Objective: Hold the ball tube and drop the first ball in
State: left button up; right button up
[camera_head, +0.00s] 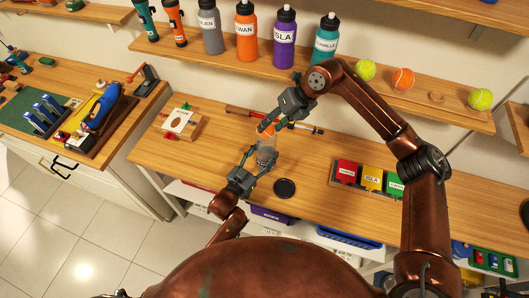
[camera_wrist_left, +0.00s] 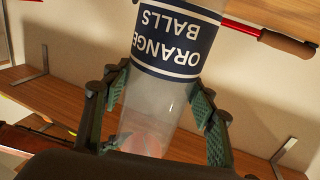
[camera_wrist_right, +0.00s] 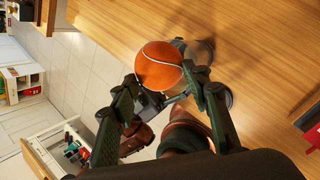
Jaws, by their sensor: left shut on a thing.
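The clear ball tube (camera_head: 266,156) stands over the table in front of me. My left gripper (camera_head: 249,170) is shut around it. The left wrist view shows its dark "ORANGE BALLS" label (camera_wrist_left: 177,42) upside down. My right gripper (camera_head: 267,127) is shut on an orange ball (camera_wrist_right: 160,66) at its fingertips, close above the tube's mouth. A blurred orange shape (camera_wrist_left: 146,143) shows through the tube wall at the mouth end; I cannot tell if the ball is partly inside. A black round lid (camera_head: 284,188) lies on the table right of the tube.
Another orange ball (camera_head: 403,78) and two yellow balls (camera_head: 365,70) sit on the wall shelf beside bottles (camera_head: 285,38). Red, yellow and green boxes (camera_head: 371,178) stand at the right. The table's front left is clear.

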jog(key=o, duration=0.5)
jog(key=v, duration=1.2)
pick_arm(q)
jog(key=o, duration=1.2)
jog(key=shift+o, duration=0.2)
jog(key=v, duration=1.2)
